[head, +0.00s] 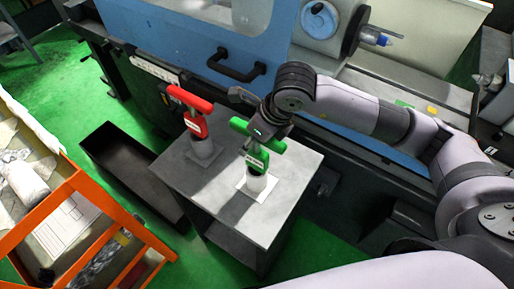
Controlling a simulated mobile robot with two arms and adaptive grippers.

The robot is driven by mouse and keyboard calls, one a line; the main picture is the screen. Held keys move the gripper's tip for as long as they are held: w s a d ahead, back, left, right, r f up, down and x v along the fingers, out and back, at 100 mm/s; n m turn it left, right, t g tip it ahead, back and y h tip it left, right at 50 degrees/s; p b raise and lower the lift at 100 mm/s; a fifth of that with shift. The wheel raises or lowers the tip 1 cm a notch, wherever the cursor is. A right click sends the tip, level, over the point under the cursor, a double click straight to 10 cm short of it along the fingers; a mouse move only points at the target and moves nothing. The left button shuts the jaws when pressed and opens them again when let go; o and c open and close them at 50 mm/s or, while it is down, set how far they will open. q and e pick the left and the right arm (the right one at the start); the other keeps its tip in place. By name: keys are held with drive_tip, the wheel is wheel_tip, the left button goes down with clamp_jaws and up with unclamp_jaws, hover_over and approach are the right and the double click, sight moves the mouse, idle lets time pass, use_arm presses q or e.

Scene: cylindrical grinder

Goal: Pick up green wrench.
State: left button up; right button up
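The green wrench (257,160) is T-shaped, with a green crossbar on top and a label on its stem. It stands upright in a light grey holder on a small grey table (187,177). My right arm comes in from the right, and my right gripper (251,141) is at the wrench, just below the crossbar and against or very near the stem. The fingers are small and partly hidden by the wrench, so I cannot tell whether they are closed on it. My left gripper is not in view.
A red T-shaped wrench (195,122) stands in a similar holder to the left. The blue grinder (200,40) with a black door handle (236,68) rises behind the table. A black open bin (130,170) and an orange-framed crate (95,195) are at left.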

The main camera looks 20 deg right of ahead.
drive_tip(key=shift+a+f, duration=0.1)
drive_tip(key=shift+f, duration=0.2)
drive_tip(key=shift+c, duration=0.2)
clamp_jaws()
drive_tip(key=shift+w, duration=0.1)
idle(0.4)
